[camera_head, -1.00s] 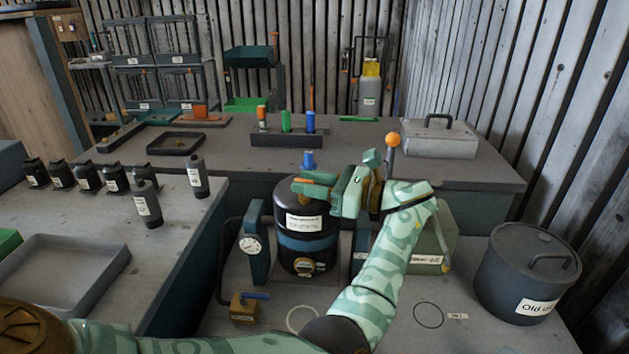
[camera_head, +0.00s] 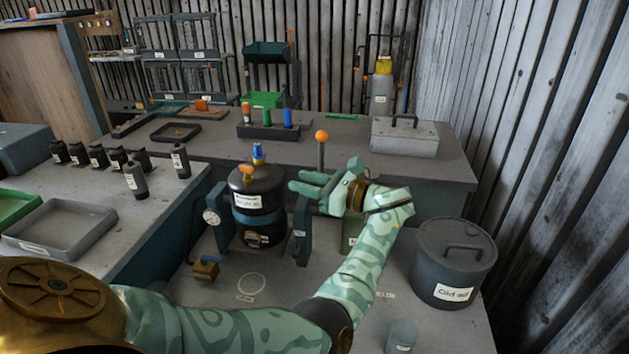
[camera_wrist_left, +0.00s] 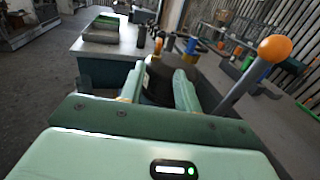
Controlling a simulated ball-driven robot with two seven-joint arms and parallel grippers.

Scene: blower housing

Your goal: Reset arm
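My left arm reaches in from the lower left of the head view. Its green left gripper (camera_head: 294,181) is held in the air to the right of a black tank (camera_head: 259,190) with a blue band, apart from it. In the left wrist view the fingers stand apart with nothing between them, and the dark tank (camera_wrist_left: 165,82) shows beyond. A lever with an orange ball knob (camera_head: 321,137) stands just behind the gripper; the knob also shows at the right of the wrist view (camera_wrist_left: 275,48). My right gripper is not in view.
A dark lidded bin (camera_head: 453,262) is at the right. Black bottles (camera_head: 135,180) and a grey tray (camera_head: 60,229) are on the left bench. A grey case (camera_head: 405,136) sits on the back bench.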

